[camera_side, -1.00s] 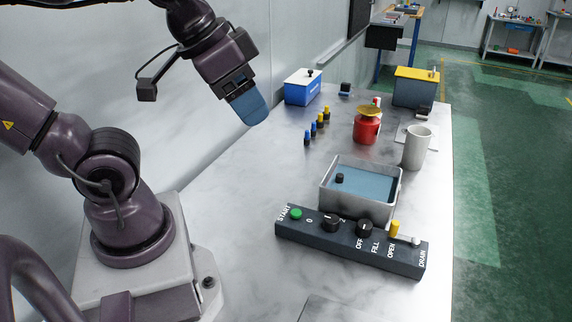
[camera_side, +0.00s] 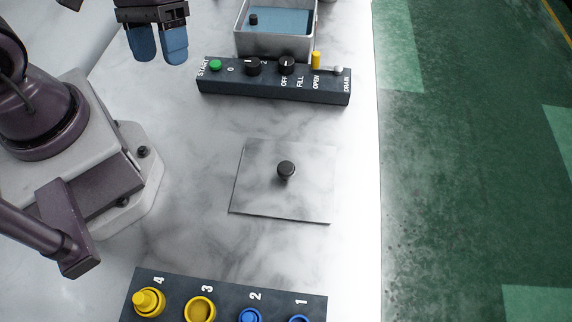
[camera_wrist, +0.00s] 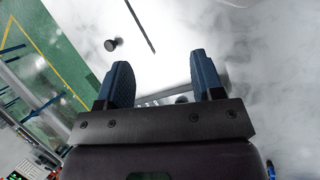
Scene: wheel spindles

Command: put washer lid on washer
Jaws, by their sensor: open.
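The washer lid (camera_side: 265,195) is a flat square plate with a marbled surface like the table's. It lies on the table in the side view, with a black knob (camera_side: 285,170) at its middle. The knob also shows in the wrist view (camera_wrist: 112,44), beyond the left finger. The washer (camera_side: 275,46) is a grey open box with a blue inside, at the top of the side view behind the control panel. My gripper (camera_side: 160,58) is open and empty, with two blue fingers left of the panel and apart from the lid. The fingers also show in the wrist view (camera_wrist: 163,80).
The dark control panel (camera_side: 275,85), with a green button, knobs and a yellow lever, stands between the washer and the lid. A numbered block (camera_side: 225,305) with yellow and blue rings is at the bottom. The table around the lid is clear.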

